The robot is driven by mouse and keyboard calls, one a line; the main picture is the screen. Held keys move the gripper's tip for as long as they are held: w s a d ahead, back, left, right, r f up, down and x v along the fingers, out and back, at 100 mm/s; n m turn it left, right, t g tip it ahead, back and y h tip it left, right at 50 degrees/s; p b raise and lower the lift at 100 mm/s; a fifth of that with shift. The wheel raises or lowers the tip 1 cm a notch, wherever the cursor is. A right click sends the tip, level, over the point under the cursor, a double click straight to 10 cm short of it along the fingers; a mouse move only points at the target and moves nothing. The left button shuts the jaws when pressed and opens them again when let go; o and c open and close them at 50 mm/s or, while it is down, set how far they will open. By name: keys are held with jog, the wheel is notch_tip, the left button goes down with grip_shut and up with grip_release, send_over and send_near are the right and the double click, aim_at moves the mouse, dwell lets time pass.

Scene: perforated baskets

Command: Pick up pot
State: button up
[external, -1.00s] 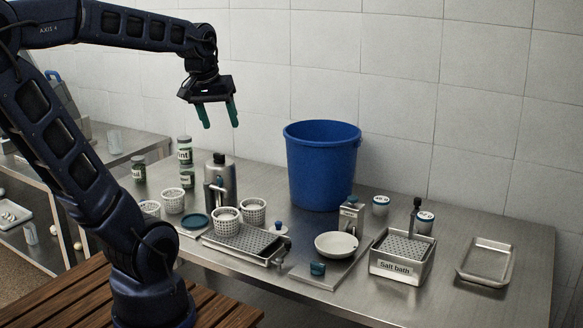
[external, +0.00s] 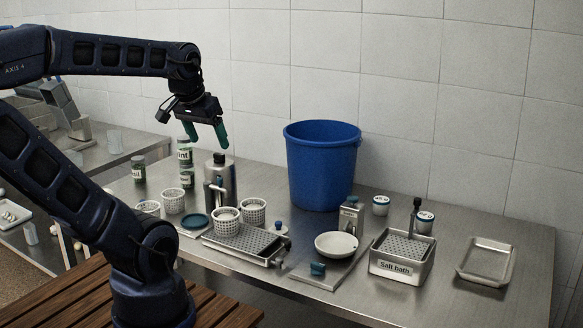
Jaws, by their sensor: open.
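Nothing in the external view is clearly marked as the pot. Labelled lidded pots stand at the back left, one (external: 185,153) above another (external: 187,178), with a third pot (external: 138,170) to their left. Two white-and-blue lidded pots stand further right, one (external: 380,206) behind the white bowl and one (external: 425,222) behind the salt bath. My gripper (external: 206,138) is open and empty, its green fingers pointing down. In the picture it is above the steel bottle and right of the labelled pots; its depth relative to them is hard to tell.
A blue bucket (external: 322,175) stands at the back. A steel bottle (external: 221,182), perforated baskets (external: 253,212), a drain tray (external: 240,243), a white bowl (external: 336,245), a small teal object (external: 317,269) and a salt bath (external: 401,262) crowd the table. An empty tray (external: 486,262) lies right.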

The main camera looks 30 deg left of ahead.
jog(key=w+d+m, duration=0.1)
jog(key=w+d, duration=0.3)
jog(key=w, duration=1)
jog(key=m+g+h, duration=0.2)
send_over(381, 199)
jog(key=s+a, duration=0.2)
jog(key=f, duration=2.4)
jog(key=shift+d+f, duration=0.25)
jog(key=shift+w+f, duration=0.4)
jog(key=shift+x, duration=3.65)
jog(key=shift+s+d, duration=0.15)
jog(key=shift+s, duration=0.05)
jog(key=c, duration=1.1)
